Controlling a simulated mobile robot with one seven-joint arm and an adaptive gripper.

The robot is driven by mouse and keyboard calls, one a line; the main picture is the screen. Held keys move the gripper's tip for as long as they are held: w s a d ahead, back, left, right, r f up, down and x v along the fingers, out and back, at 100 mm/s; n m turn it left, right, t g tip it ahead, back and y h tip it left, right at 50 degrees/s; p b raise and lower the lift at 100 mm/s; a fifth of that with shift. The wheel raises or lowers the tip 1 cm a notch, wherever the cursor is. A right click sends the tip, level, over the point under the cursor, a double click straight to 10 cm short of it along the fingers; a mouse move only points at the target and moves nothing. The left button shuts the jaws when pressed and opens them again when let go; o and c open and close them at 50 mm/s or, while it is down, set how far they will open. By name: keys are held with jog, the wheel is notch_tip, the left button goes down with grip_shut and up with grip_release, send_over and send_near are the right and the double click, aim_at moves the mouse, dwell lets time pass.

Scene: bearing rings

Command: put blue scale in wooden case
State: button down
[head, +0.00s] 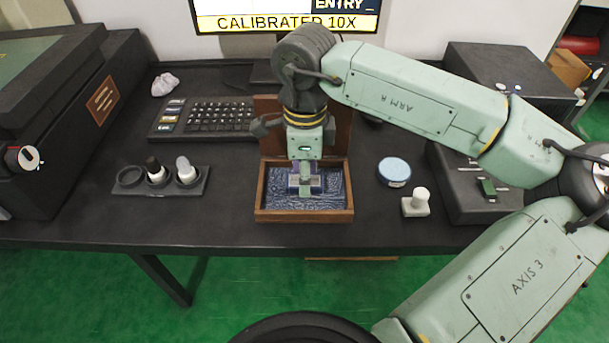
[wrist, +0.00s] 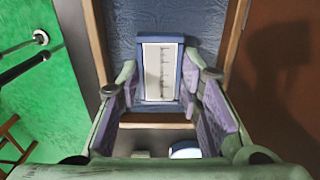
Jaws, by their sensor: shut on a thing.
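The open wooden case (head: 348,205) stands on the dark table with its lid raised at the back. Its inside has a crinkled blue lining (head: 335,190), which also shows in the wrist view (wrist: 210,35). My gripper (head: 306,178) points down into the case. In the wrist view its purple-padded fingers (wrist: 160,75) are shut on the blue scale (wrist: 160,39), a blue block with a pale, ruler-marked face. The scale is within the case's outline. Whether it touches the lining is hard to tell. In the head view the fingers partly hide it.
A round tin with a light blue top (head: 394,170) and a white-knobbed block (head: 415,205) stand right of the case. A dark holder (head: 130,182) with small pieces and a keyboard (head: 205,117) are to the left. A grey box (head: 470,205) stands farther right.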

jog(key=shift+f, duration=0.85)
jog(key=shift+f+b, duration=0.25)
jog(key=shift+b, duration=0.05)
jog(key=c, duration=1.1)
grip_release()
jog(key=shift+r, duration=0.1)
notch_tip(320, 180, up, 12)
jog(key=shift+r, duration=0.2)
